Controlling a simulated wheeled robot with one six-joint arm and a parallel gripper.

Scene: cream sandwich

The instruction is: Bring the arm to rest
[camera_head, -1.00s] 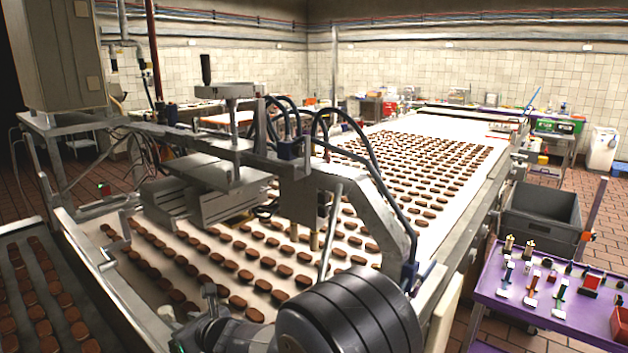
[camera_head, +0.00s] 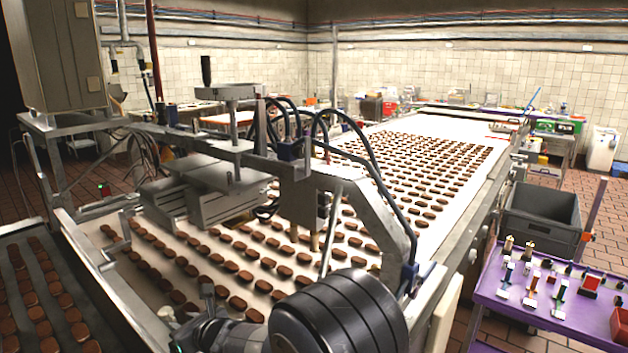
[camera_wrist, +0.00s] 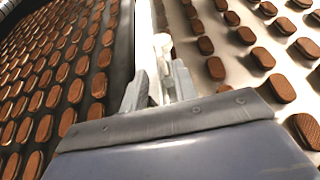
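My arm shows at the bottom centre of the head view, in front of the white conveyor belt (camera_head: 235,252) carrying rows of brown cream sandwiches (camera_head: 300,250). My gripper (camera_wrist: 158,84) is in the middle of the wrist view, with its two pale fingers apart. I see nothing held between them. A white fitting on the belt's side rail (camera_wrist: 148,40) shows beyond the fingers. In the head view the fingers are small and hard to make out near the belt's near left edge. Sandwiches on a dark belt (camera_wrist: 75,85) lie left of the rail in the wrist view.
A metal machine frame with hoses (camera_head: 225,170) spans the belt ahead of my arm. A purple table (camera_head: 490,283) with small tools stands at the right, beside a grey bin (camera_head: 540,210). Tiled floor (camera_head: 592,248) is open at the far right.

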